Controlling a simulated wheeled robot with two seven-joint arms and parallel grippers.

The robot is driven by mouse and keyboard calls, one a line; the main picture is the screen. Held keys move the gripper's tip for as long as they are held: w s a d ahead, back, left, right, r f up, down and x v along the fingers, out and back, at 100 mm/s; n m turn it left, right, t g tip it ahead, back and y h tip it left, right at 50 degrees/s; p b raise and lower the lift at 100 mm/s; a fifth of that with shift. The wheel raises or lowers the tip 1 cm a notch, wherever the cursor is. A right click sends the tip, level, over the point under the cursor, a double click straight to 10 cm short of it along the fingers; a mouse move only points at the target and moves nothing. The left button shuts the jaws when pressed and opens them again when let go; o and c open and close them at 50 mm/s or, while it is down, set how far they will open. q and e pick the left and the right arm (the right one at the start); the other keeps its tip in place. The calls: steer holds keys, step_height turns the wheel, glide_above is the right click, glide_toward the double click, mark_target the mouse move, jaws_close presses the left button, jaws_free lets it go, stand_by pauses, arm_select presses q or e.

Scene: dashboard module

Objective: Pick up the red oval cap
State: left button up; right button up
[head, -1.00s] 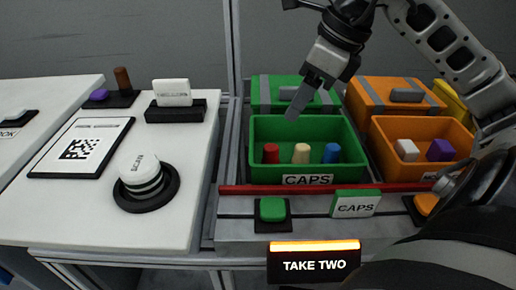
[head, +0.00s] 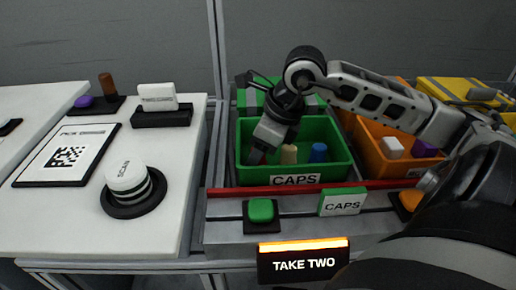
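The green CAPS bin (head: 336,171) holds a beige cap (head: 289,154) and a blue cap (head: 319,152), both upright. The red cap's place at the bin's left is covered by my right gripper (head: 257,156), so the red cap does not show now. My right gripper points down inside the bin's left part, left of the beige cap. I cannot tell whether its fingers are open or closed on the red cap. My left gripper is not in view.
A red rail (head: 330,188) runs along the bin's front. An orange bin (head: 378,164) with white and purple pieces stands to the right. A TAKE TWO display (head: 303,263) is at the front. A scanner (head: 130,187) stands on the white table at left.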

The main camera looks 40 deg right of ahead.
steer(key=c, duration=1.1)
steer(key=shift+o, duration=0.2)
